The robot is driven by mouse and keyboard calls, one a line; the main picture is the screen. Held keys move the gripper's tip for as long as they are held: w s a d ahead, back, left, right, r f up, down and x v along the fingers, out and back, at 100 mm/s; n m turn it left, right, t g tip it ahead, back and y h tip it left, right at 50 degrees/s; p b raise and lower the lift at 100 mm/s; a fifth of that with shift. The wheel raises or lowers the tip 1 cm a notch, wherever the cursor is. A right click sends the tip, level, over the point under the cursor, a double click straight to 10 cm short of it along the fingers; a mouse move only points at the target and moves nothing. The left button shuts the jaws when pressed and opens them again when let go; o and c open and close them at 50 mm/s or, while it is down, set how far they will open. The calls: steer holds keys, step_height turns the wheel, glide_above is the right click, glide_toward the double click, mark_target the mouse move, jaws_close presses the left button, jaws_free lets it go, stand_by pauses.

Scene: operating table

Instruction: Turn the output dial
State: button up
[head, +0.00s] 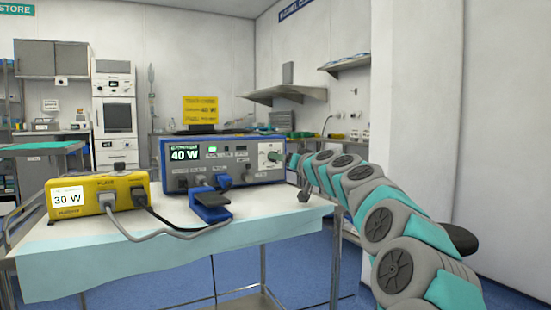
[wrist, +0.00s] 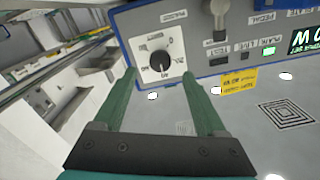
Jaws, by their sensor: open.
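The output dial (wrist: 160,62) is a round black knob with a light pointer mark, on a white panel of the blue unit (wrist: 205,40). In the head view, the blue unit (head: 222,172) stands on the table and its display (head: 184,153) reads 40 W. Its dial panel (head: 268,152) is at the right end of the front. My gripper (wrist: 159,74) is open, with one green finger on each side of the dial in the wrist view. I cannot tell whether the fingers touch it.
A yellow unit (head: 98,193) showing 30 W stands at the left of the draped table (head: 150,245). A blue pedal (head: 210,207) and grey cables lie in front of the blue unit.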

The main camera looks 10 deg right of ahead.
steer(key=x, duration=0.2)
steer(key=shift+w+a, duration=0.15)
steer(key=shift+w, duration=0.2)
steer(key=shift+p+x, duration=0.45)
steer(key=shift+x, duration=1)
jaws_close()
